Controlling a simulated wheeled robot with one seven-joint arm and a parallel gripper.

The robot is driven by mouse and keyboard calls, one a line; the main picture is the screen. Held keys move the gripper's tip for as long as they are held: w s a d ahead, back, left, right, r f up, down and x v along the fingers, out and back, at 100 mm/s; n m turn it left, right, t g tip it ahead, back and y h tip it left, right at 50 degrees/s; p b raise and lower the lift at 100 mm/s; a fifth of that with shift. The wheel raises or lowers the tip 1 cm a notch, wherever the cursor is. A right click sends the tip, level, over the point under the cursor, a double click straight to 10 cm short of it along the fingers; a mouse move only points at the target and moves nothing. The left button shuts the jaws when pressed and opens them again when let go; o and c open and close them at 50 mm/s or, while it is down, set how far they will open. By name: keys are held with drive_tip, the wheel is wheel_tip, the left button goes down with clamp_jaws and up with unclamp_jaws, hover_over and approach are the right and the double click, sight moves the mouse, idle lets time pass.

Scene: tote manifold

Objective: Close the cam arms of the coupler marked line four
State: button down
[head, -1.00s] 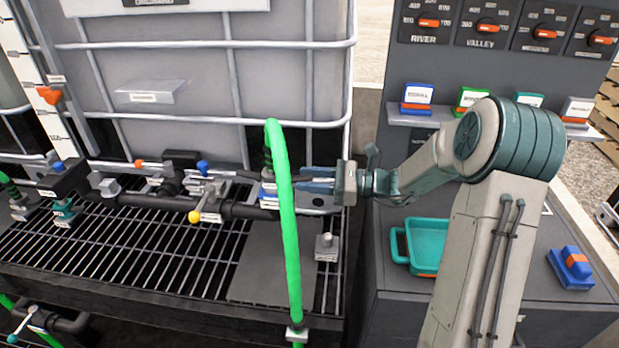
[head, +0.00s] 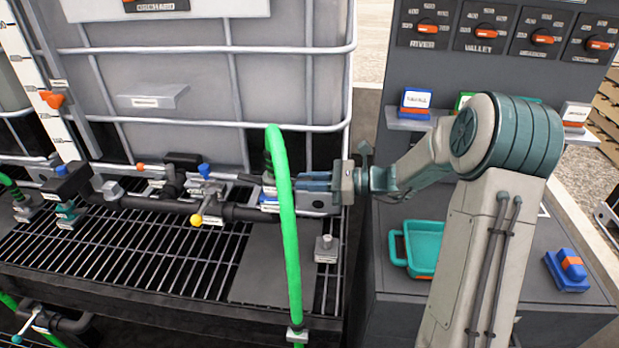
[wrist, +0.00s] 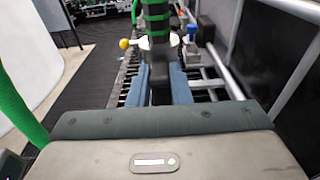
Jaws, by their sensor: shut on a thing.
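My gripper (head: 300,181) reaches left from the right, level with the black pipe line, its blue fingers partly behind the green hose. In the wrist view, its two blue fingers (wrist: 157,86) lie on either side of a dark coupler (wrist: 158,62) with a green band, shut on it. In the head view, the coupler end (head: 268,190) shows just left of the hose, with blue parts and a small label too small to read. The cam arms cannot be made out clearly; the fingers and hose hide much of that area.
The green hose (head: 285,240) hangs close in front of my fingers. A yellow-knobbed valve handle (head: 197,219) and a blue-knobbed valve (head: 204,170) stand to the left. The caged tote (head: 190,90) is behind. A teal tray (head: 424,247) sits on the grey bench at right.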

drive_tip(key=r+h+p, duration=0.2)
drive_tip(key=p, duration=0.2)
drive_tip(key=shift+a, duration=0.2)
drive_tip(key=h+p, duration=0.2)
drive_tip(key=a+r+g+h+p, duration=0.1)
drive_tip(key=p, duration=0.2)
drive_tip(key=shift+w+r+h+p, duration=0.1)
drive_tip(key=shift+r+h+p, duration=0.1)
drive_tip(key=shift+h+p, duration=0.2)
drive_tip(key=h+p, duration=0.2)
drive_tip(key=p, duration=0.1)
drive_tip(key=shift+w+a+r+g, duration=0.1)
drive_tip(key=shift+a+r+g, duration=0.05)
drive_tip(key=shift+a+g, duration=0.15)
drive_tip(key=shift+w+a+h+p, duration=0.1)
drive_tip(key=shift+a+h+p, duration=0.1)
drive_tip(key=shift+h+p, duration=0.5)
drive_tip(key=shift+a+h+p, duration=0.2)
drive_tip(key=shift+h+p, duration=0.4)
drive_tip(key=shift+p, duration=0.05)
drive_tip(key=c, duration=1.3)
unclamp_jaws()
